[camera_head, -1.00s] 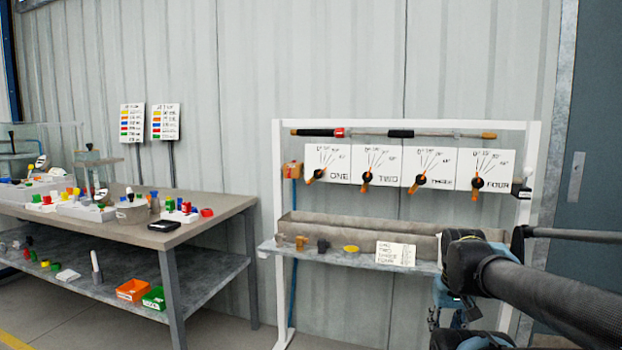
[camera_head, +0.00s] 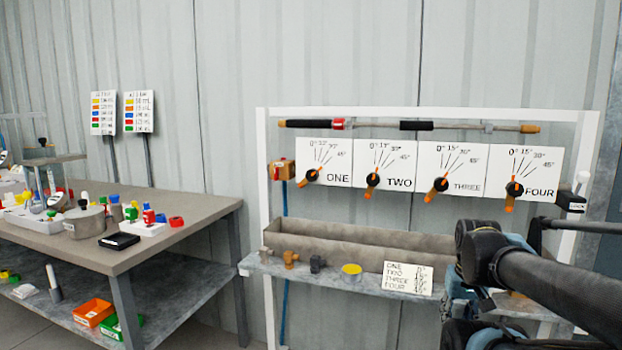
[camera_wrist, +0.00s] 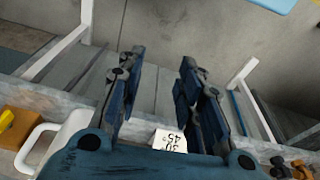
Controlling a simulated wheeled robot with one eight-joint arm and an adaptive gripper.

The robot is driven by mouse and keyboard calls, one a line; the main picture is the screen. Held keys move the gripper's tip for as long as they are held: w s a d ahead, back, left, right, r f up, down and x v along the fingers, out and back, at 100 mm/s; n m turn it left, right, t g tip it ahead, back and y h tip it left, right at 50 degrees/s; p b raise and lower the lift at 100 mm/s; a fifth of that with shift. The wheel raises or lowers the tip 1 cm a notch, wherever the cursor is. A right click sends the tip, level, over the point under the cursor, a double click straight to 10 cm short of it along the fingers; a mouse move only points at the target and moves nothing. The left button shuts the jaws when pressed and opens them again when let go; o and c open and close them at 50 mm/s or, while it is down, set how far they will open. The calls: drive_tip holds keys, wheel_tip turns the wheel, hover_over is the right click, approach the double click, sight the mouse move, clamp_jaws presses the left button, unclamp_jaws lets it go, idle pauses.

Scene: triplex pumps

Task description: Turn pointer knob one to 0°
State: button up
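Pointer knob one (camera_head: 312,175) is a black hub with an orange pointer on the white plate marked ONE (camera_head: 338,179), at the left end of the row on the white frame. Its orange end points down and to the left. The plate's scale lines fan upward, with 0° leftmost. My gripper (camera_wrist: 160,75) shows in the wrist view with its two blue fingers apart and nothing between them. In the head view my dark arm is at the lower right, apart from the knob, and the gripper's fingertips are not clearly seen there.
Knobs TWO (camera_head: 373,180), THREE (camera_head: 440,184) and FOUR (camera_head: 514,188) stand to the right. A horizontal rod (camera_head: 370,125) runs above the plates. A trough (camera_head: 340,243), small fittings and a written card (camera_head: 408,278) are below. A cluttered workbench (camera_head: 190,222) stands left.

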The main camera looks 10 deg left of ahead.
drive_tip(key=shift+w+d, duration=0.15)
drive_tip(key=shift+d, duration=0.15)
